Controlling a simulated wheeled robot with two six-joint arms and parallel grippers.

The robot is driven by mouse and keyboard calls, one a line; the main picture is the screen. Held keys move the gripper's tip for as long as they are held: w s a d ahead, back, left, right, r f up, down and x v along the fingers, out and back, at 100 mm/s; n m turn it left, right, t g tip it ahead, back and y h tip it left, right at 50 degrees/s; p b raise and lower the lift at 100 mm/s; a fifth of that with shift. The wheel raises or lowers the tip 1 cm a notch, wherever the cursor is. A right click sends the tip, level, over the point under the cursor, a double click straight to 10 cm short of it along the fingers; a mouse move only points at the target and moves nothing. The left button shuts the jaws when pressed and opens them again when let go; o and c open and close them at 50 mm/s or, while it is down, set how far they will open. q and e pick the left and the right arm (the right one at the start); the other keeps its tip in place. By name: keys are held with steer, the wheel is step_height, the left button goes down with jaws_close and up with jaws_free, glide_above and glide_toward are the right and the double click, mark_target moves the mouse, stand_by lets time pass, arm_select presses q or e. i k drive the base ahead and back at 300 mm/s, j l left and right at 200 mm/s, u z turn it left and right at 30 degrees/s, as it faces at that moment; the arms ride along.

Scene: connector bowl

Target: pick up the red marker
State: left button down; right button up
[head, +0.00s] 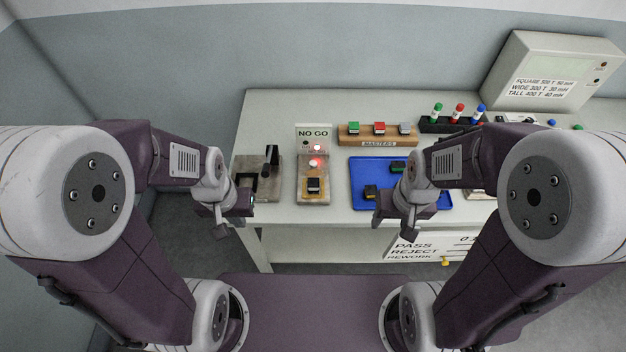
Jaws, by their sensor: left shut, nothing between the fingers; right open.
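The red marker (458,112) stands upright, red end up, in a black holder (432,125) at the back right of the table. It is between a green marker (436,111) and a blue marker (479,112). My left gripper (224,227) is shut and empty at the table's front left edge, far from the marker. My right gripper (396,226) is open and empty at the front of the blue tray (361,172), nearer than the marker and to its left. The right arm's forearm comes close to the holder in the picture and partly covers what lies below it.
A wooden MASTERS block (350,139) with green, red and grey pieces stands left of the holder. A NO GO fixture (314,150) with red lights and a clamp fixture (250,172) are further left. A large grey machine (550,67) stands behind right.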

mark_target(459, 111)
steer(key=l+u, duration=0.5)
steer(key=l, duration=0.5)
steer(key=l+u, duration=0.5)
steer(key=l, duration=0.55)
steer(key=k, duration=0.05)
